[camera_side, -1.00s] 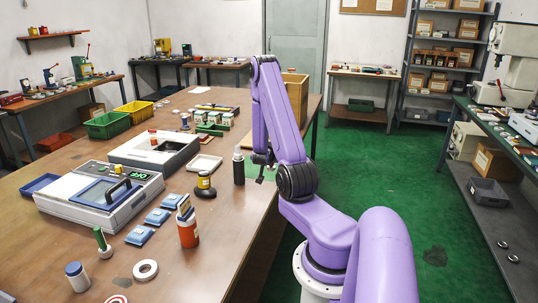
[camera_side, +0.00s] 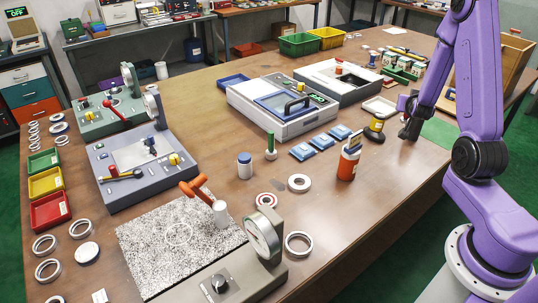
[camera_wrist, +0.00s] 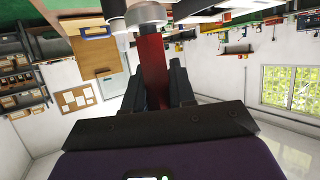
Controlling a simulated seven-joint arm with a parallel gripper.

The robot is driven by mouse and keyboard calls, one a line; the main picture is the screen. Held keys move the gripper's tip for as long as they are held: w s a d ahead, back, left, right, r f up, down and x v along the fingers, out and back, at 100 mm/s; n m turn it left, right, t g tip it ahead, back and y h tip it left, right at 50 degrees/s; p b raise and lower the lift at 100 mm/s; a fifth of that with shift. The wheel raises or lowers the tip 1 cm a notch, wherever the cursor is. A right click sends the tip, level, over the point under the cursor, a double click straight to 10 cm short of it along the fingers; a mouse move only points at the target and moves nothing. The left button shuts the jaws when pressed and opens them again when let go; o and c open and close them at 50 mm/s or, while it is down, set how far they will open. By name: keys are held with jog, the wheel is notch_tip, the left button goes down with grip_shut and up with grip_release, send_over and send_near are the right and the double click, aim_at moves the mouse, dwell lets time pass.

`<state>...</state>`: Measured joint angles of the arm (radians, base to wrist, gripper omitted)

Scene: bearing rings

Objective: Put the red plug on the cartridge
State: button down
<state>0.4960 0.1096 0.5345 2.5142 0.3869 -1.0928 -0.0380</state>
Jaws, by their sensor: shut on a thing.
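In the wrist view my gripper (camera_wrist: 154,72) has its dark fingers on either side of a long red piece, which looks like the red plug (camera_wrist: 152,52). A pale round part (camera_wrist: 147,14) is at the far end of it; I cannot tell whether they touch. In the side view my gripper (camera_side: 408,122) is low over the right part of the table, by a dark upright shape, and the red piece cannot be made out there. An orange cylinder with a white band (camera_side: 347,164) stands upright to its left. I cannot tell which thing is the cartridge.
A black-and-yellow piece (camera_side: 376,124) stands close left of my gripper. A green mat (camera_side: 440,133) lies to its right. A white ring (camera_side: 299,183), blue blocks (camera_side: 315,144) and a grey-white machine (camera_side: 285,108) stand further left. Bare wood (camera_side: 385,190) is in front.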

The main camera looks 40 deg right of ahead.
jog(key=w+a+r+n+t+y, duration=0.1)
jog(key=w+a+n+t+y, duration=0.2)
jog(key=a, duration=0.4)
jog(key=w+a+r+n+t+y, duration=0.1)
jog(key=w+a+n+y, duration=0.1)
jog(key=w+a, duration=0.4)
jog(key=w+a+r+n+t+y, duration=0.1)
jog(key=w+a+n+y, duration=0.15)
jog(key=a, duration=0.55)
jog(key=a+r+n+y, duration=0.3)
jog(key=a+n+y, duration=0.55)
jog(key=a, duration=1.55)
send_over(240, 154)
jog(key=shift+y, duration=0.3)
notch_tip(240, 154, down, 10)
jog(key=shift+r, duration=0.1)
jog(key=shift+f, duration=1.5)
jog(key=shift+f, duration=0.15)
